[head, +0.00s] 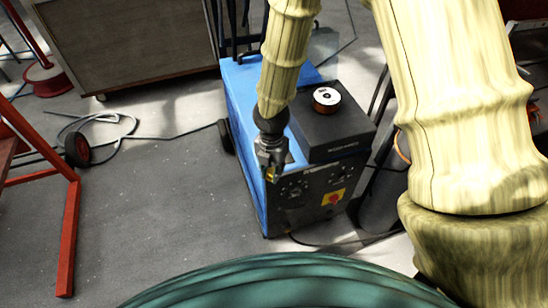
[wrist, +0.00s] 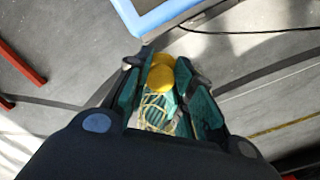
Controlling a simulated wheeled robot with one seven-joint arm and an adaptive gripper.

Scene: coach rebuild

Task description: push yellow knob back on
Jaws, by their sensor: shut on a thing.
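The yellow knob (wrist: 161,74) is between my gripper's fingers (wrist: 160,82) in the wrist view, and the fingers are shut on it. In the head view my gripper (head: 271,172) hangs in front of the upper left of the blue machine's dark front panel (head: 292,208). A small bit of the yellow knob (head: 270,176) shows at the fingertips there. The panel has dials and a red switch on a yellow plate (head: 333,197) at its lower right. Whether the knob touches the panel cannot be told. The panel spot behind my gripper is hidden.
A black box (head: 335,130) with a spool (head: 327,98) on it sits on the blue machine (head: 243,90). A red frame (head: 70,235) stands at the left. A cable (head: 150,136) lies on the floor. The floor left of the machine is mostly clear.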

